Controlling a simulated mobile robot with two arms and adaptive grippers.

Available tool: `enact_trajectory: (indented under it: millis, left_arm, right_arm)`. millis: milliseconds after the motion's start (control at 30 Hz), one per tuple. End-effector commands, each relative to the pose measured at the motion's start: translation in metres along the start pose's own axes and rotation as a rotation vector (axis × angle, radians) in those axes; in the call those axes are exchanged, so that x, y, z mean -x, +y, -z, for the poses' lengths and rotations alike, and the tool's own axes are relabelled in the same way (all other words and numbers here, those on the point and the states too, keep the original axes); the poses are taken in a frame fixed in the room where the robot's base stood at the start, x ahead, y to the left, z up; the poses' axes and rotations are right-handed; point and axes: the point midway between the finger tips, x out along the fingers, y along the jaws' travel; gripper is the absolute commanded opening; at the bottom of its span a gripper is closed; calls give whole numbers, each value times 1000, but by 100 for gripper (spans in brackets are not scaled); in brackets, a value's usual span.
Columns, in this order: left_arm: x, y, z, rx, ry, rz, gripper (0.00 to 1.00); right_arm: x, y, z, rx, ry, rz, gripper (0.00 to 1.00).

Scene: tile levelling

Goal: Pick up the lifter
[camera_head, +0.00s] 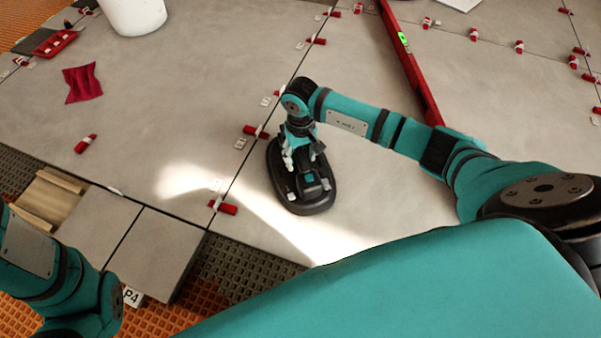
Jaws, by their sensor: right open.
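The lifter (316,203) is a dark oval suction pad with a handle and small light and teal parts on top. It lies on a large grey tile just right of a tile joint, near the middle of the view. My right gripper (302,158) is directly over the lifter, pointing down at its handle, with its jaws open. The gripper hides part of the handle, and I cannot tell whether the fingers touch it. My left arm shows at the lower left, but its gripper is not in view.
Red wedges with clips, such as this one (223,207), line the tile joints. A red spirit level (410,62) lies at the upper right. A white bucket (133,15), red cloth (82,83) and red tray (54,43) are at the upper left. Loose tiles (155,255) lie lower left.

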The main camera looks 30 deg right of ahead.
Motion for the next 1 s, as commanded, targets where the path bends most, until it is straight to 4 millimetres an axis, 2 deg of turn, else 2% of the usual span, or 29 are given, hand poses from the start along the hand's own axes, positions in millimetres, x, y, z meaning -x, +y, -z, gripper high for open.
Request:
enact_trajectory:
  millis: [867,1000]
  left_arm:
    - [2,0,1,0,1,0,44]
    - [2,0,1,0,0,0,44]
  right_arm:
    - [-3,0,0,0,1,0,50]
    - [-3,0,0,0,1,0,34]
